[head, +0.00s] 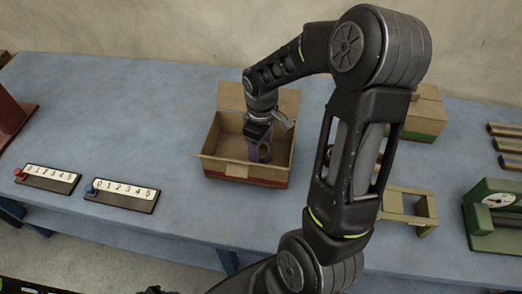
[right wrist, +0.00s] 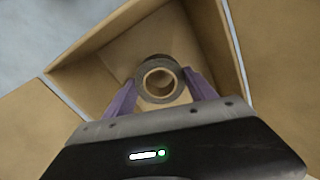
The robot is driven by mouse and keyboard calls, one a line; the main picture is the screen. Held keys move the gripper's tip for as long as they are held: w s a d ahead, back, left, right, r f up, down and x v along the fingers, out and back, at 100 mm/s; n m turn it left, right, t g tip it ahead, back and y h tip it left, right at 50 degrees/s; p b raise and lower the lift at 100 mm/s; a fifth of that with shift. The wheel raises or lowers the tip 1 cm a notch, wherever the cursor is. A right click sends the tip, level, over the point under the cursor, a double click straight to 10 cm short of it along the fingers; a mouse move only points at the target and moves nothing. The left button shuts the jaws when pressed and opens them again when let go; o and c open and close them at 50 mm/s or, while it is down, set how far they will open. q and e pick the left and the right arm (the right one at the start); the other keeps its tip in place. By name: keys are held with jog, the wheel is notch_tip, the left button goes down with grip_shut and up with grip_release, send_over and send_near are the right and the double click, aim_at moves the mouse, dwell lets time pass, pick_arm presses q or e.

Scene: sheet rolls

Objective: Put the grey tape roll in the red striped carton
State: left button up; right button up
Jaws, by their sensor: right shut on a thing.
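The red striped carton (head: 238,172) stands open on the blue table, its flaps spread; its inside fills much of the right wrist view (right wrist: 100,66). My right gripper (head: 259,152) reaches down into the carton. Its purple fingers (right wrist: 160,92) are shut on the grey tape roll (right wrist: 159,60), one on each side. The roll (head: 265,153) is inside the carton's walls, partly hidden by the gripper in the head view. I cannot tell whether it touches the carton floor.
A green striped carton (head: 426,116) stands behind my right arm. Two numbered strips (head: 48,178) (head: 122,194) lie at left. The table left of the carton is mostly clear.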

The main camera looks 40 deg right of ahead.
aim_at(261, 149)
jog(key=shift+f, duration=1.2)
jog(key=shift+f, duration=0.1)
jog(key=o, duration=1.4)
notch_tip(261, 149, up, 12)
jog(key=b, duration=0.1)
